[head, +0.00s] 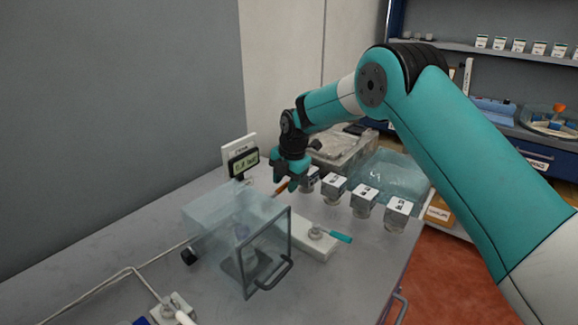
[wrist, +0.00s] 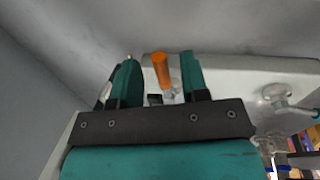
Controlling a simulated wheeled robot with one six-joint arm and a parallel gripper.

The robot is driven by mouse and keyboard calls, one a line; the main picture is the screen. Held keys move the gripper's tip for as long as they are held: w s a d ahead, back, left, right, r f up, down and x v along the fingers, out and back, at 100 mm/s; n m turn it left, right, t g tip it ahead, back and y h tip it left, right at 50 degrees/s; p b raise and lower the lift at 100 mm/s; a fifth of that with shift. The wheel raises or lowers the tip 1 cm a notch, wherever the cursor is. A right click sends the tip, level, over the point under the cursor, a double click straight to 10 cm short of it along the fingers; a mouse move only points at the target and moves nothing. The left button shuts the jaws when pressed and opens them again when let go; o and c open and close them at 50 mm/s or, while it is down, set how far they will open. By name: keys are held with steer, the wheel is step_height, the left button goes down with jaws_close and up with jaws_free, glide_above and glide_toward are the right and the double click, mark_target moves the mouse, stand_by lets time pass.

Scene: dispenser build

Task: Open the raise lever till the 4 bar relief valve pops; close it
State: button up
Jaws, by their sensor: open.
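A teal-handled lever (head: 340,237) sits on the block's nearer part. I cannot read which is the raise lever. My gripper (head: 287,183) is open, pointing down by the orange handle. In the wrist view the orange handle (wrist: 161,70) shows between the two open fingers (wrist: 159,60), with a gap visible on its right; contact on the left is unclear. A small display (head: 243,162) faces me at the back; its digits are too small to read. The relief valve is not identifiable.
A clear box with a handled door (head: 268,255) stands just left of the valve block. Several labelled jars (head: 364,200) line the bench's right side, close to my gripper. Bare bench (head: 345,290) lies front right.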

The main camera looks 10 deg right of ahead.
step_height(320, 180, up, 17)
steer(key=s+d+b, duration=0.2)
steer(key=shift+s+d+b, duration=0.15)
steer(key=shift+s+b, duration=0.1)
steer(key=shift+b, duration=0.05)
steer(key=shift+d+f, duration=0.1)
